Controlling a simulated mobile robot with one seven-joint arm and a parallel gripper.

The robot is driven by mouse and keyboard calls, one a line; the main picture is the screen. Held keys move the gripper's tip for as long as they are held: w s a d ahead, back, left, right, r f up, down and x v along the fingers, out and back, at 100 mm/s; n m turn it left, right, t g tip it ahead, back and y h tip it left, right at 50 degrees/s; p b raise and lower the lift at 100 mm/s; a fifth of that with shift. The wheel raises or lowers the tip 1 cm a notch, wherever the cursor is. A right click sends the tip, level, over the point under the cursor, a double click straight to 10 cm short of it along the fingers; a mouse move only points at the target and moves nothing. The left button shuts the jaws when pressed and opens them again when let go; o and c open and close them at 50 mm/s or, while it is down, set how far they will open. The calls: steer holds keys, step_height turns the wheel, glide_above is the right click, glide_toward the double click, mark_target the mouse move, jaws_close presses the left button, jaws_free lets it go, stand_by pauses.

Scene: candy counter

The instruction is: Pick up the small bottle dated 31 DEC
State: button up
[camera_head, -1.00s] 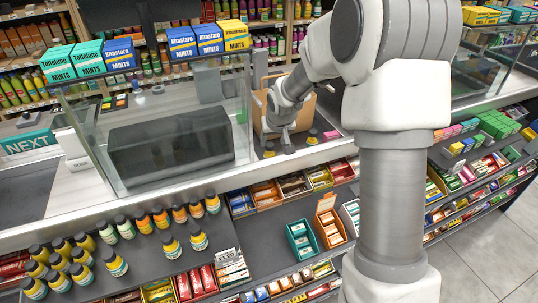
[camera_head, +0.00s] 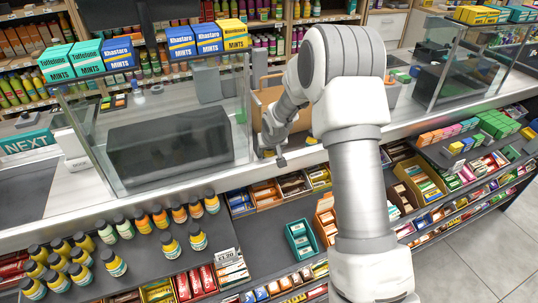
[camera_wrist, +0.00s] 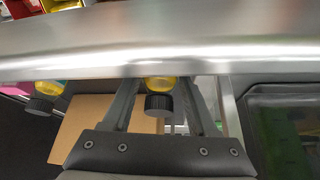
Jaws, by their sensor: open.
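My gripper (camera_wrist: 160,88) is open, with one finger on each side of a small bottle (camera_wrist: 158,103) in the wrist view. That bottle has a black cap and a yellow body; its lower part is cut off by the steel counter edge. I cannot tell whether the fingers touch it. A second small black-capped yellow bottle (camera_wrist: 42,104) stands to the left, outside the fingers. In the head view my gripper (camera_head: 272,152) is low at the counter top, beside the cardboard box. No date is readable on any bottle.
A cardboard box (camera_wrist: 85,130) is close to my gripper; it shows in the head view too (camera_head: 266,100). A glass screen (camera_head: 170,130) stands left of it. The steel counter edge (camera_wrist: 160,40) runs across. Several similar bottles stand on the lower left shelf (camera_head: 150,262).

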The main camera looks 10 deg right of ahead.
jaws_close()
steer(key=shift+r, duration=0.1)
